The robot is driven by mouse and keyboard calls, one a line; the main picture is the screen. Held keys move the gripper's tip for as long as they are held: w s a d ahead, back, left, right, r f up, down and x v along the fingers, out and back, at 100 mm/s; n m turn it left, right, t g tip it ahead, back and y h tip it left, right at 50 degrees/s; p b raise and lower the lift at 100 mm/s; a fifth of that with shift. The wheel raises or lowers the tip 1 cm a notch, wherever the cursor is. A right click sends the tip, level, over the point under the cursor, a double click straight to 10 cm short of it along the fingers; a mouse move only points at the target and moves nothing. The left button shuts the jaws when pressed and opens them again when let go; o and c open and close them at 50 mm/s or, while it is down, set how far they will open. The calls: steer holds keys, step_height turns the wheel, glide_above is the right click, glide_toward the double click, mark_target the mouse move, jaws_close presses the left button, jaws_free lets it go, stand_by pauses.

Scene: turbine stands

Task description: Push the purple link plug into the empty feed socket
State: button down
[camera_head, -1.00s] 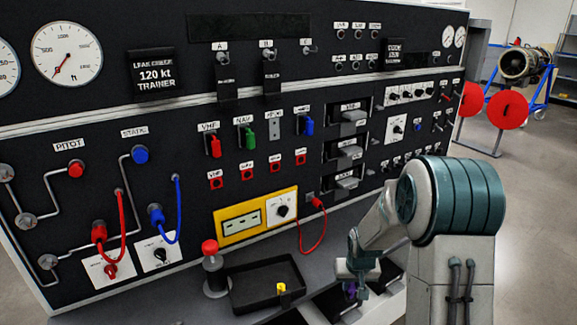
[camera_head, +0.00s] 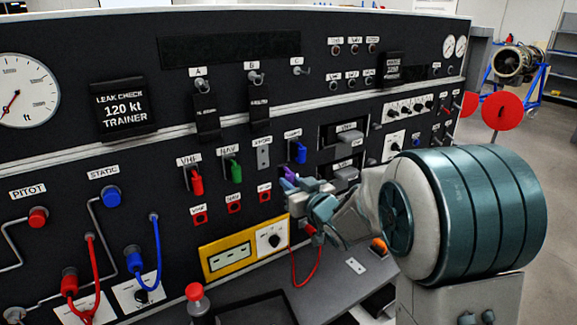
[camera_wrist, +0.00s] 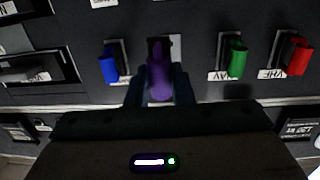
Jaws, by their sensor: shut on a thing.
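My gripper (camera_head: 302,190) is shut on the purple link plug (camera_head: 289,177), in front of the panel. The empty feed socket (camera_head: 263,156) is a grey plate between the green and blue plugs. In the head view the plug is apart from it, below and to its right. In the wrist view the purple plug (camera_wrist: 160,72) stands between my gripper's fingers (camera_wrist: 160,90) and overlaps the socket plate (camera_wrist: 175,46), hiding most of it. The depth of the gap cannot be told there.
A blue plug (camera_head: 299,152), a green plug (camera_head: 235,169) and a red plug (camera_head: 196,181) sit in the neighbouring sockets. A yellow-framed unit (camera_head: 250,236) with a knob is below, with a red cable (camera_head: 306,282) hanging beside it.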

mark_target(280, 171)
steer(key=shift+a+r+n+y, duration=0.15)
steer(key=shift+a+r+y, duration=0.15)
steer(key=shift+r, duration=0.25)
steer(key=shift+a+r+n+y, duration=0.15)
steer(key=shift+a+r+y, duration=0.1)
steer(key=shift+r, duration=0.25)
steer(key=shift+w+a, duration=0.15)
steer(key=shift+a, duration=0.05)
steer(key=shift+p+x, duration=0.55)
steer(key=shift+x, duration=0.65)
steer(key=shift+b+x, duration=0.35)
steer(key=shift+x, duration=0.5)
steer(key=shift+f+b, duration=0.15)
steer(key=shift+b, duration=0.15)
steer(key=shift+b+x, duration=0.85)
steer(key=shift+b, duration=0.1)
